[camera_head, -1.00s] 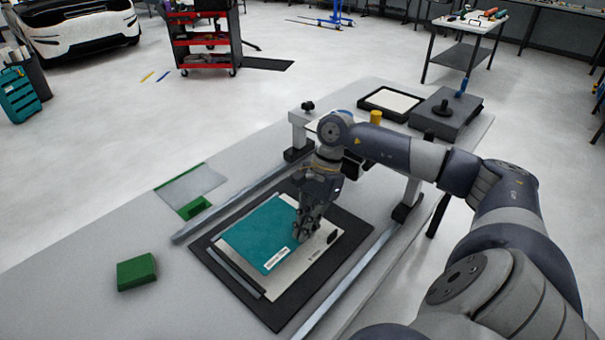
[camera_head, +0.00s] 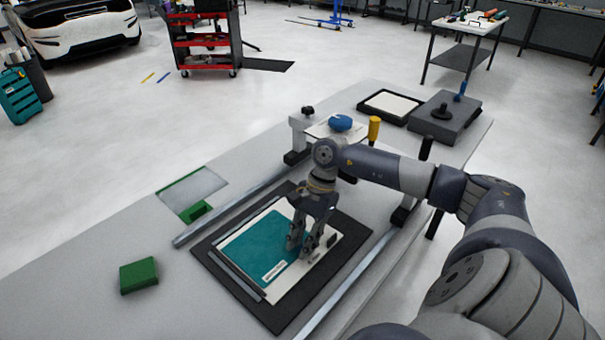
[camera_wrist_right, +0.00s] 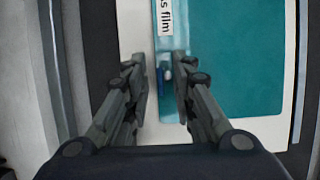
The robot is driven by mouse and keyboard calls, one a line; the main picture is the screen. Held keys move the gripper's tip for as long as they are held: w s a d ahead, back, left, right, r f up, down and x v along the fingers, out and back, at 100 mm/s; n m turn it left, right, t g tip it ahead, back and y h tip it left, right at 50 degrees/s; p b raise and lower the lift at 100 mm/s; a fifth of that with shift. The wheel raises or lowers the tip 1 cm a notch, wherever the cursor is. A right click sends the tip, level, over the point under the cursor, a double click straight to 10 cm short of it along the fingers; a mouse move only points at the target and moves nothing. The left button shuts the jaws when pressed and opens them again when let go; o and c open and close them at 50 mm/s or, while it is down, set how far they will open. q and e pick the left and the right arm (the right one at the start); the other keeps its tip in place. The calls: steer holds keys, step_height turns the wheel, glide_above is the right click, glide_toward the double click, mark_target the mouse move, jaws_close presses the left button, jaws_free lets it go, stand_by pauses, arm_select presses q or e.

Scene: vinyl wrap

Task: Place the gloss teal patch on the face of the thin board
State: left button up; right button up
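The gloss teal patch (camera_head: 250,246) with a white "film" label lies flat on the pale thin board (camera_head: 323,258), set off to one side so a strip of board shows. In the right wrist view the patch (camera_wrist_right: 240,60) fills the upper right and the board (camera_wrist_right: 130,35) shows beside it. My right gripper (camera_head: 302,249) points down over the patch's right edge. In the wrist view its fingers (camera_wrist_right: 161,85) stand apart, with the patch's edge and a small dark blue spot visible between them. Whether the fingertips touch is unclear. My left gripper is out of view.
The board lies on a dark mat (camera_head: 345,235) between two metal rails (camera_head: 235,207). A bridge with a blue knob (camera_head: 340,122) and a yellow handle (camera_head: 374,128) stands behind. A green block (camera_head: 139,276) sits at the left, where the table is mostly clear.

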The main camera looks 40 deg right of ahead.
steer(key=shift+r, duration=0.2)
steer(key=shift+d+r, duration=0.25)
steer(key=b+v, duration=0.3)
steer(key=v, duration=0.8)
steer(key=shift+r, duration=0.15)
steer(key=shift+r, duration=0.1)
